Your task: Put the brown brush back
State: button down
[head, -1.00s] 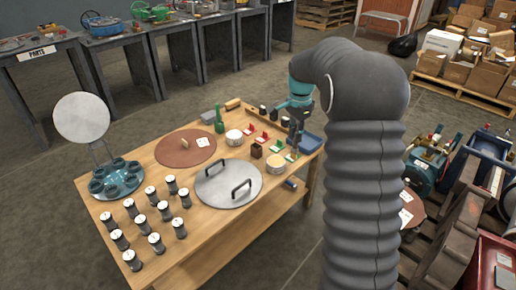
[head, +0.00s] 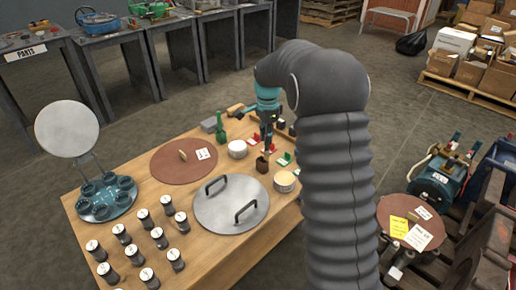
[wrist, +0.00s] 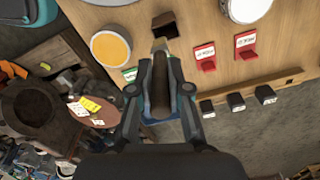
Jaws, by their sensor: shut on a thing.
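My gripper (wrist: 160,82) is shut on a dark brown, rounded bar, which I take to be the brown brush (wrist: 160,103). The brush lies lengthwise between the two fingers in the wrist view. In the head view my gripper (head: 267,140) hangs over the right back part of the wooden table (head: 150,196), just above and behind a small brown open box (head: 262,165). The brush cannot be made out clearly there. In the wrist view the brown box (wrist: 165,25) sits ahead of the fingertips. A blue surface shows partly below the brush.
A wooden rail (wrist: 255,88) with several black blocks runs along the table edge. Red and green card stands, a white pot (head: 237,149) and a tan-topped pot (head: 285,181) stand close by. A large metal lid (head: 231,203) and a green bottle (head: 222,127) are also near.

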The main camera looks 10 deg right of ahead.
jog(key=shift+w+a+f+b, duration=0.1)
jog(key=shift+a+f+b, duration=0.1)
jog(key=shift+f+b, duration=0.5)
jog(key=shift+w+a+f+b, duration=0.2)
jog(key=shift+f+b, duration=0.3)
jog(key=shift+f, duration=0.45)
jog(key=shift+w+a+f+b, duration=0.1)
jog(key=shift+a+f+b, duration=0.15)
jog(key=shift+f+b, duration=0.45)
jog(key=shift+f, duration=0.3)
jog(key=c, duration=1.1)
grip_release()
jog(key=shift+r, duration=0.1)
